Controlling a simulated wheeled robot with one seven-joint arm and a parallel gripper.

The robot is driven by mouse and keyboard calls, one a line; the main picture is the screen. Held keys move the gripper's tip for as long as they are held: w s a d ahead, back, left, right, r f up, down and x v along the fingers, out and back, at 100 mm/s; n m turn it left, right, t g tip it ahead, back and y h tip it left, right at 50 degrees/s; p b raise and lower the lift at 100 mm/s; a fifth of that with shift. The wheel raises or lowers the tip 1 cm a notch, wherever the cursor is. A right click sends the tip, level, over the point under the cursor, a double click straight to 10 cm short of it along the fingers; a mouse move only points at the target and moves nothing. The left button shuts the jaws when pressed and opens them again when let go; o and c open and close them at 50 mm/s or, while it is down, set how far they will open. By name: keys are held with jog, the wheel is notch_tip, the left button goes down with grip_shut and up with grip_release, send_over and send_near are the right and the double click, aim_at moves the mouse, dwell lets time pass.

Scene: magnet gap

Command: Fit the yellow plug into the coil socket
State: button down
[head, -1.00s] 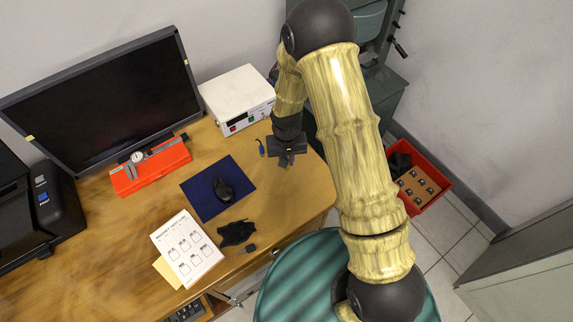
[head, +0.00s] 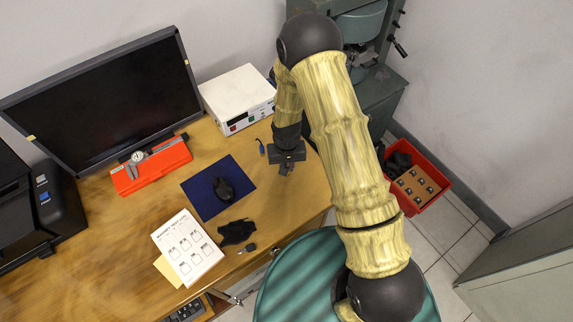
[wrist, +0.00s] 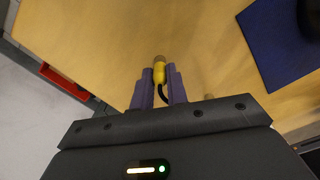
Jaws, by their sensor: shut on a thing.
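My gripper (head: 287,170) is over the right end of the wooden desk in the head view. In the wrist view its purple-grey fingers (wrist: 158,88) are shut on the yellow plug (wrist: 160,73). The plug's brownish tip points away from my gripper, and a black cable bends back between the fingers. The plug cannot be made out in the head view. I cannot make out the coil socket in either view. A grey-green machine (head: 385,88) with a teal round part (head: 362,24) stands behind my arm, partly hidden.
A white power supply (head: 238,98) and a small blue plug (head: 262,147) are near my gripper. A dark blue mat (head: 200,203) holds a black object. A red bin (head: 434,201) stands on the floor at right. A teal stool seat (head: 290,275) is in front.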

jog(key=c, duration=1.4)
grip_release()
notch_tip(320, 180, up, 12)
jog(key=shift+r+b, duration=0.1)
jog(key=shift+b, duration=0.65)
jog(key=s+d+r+t, duration=0.1)
jog(key=s+d+r, duration=0.3)
jog(key=d, duration=0.1)
jog(key=s+d+r+m, duration=0.1)
jog(key=s+d+r, duration=0.3)
jog(key=s+d+r+t, duration=0.1)
jog(key=s+d+r, duration=0.3)
jog(key=d+r, duration=0.1)
jog(key=shift+s+d+t, duration=0.1)
jog(key=shift+d+t, duration=0.2)
jog(key=shift+d, duration=0.05)
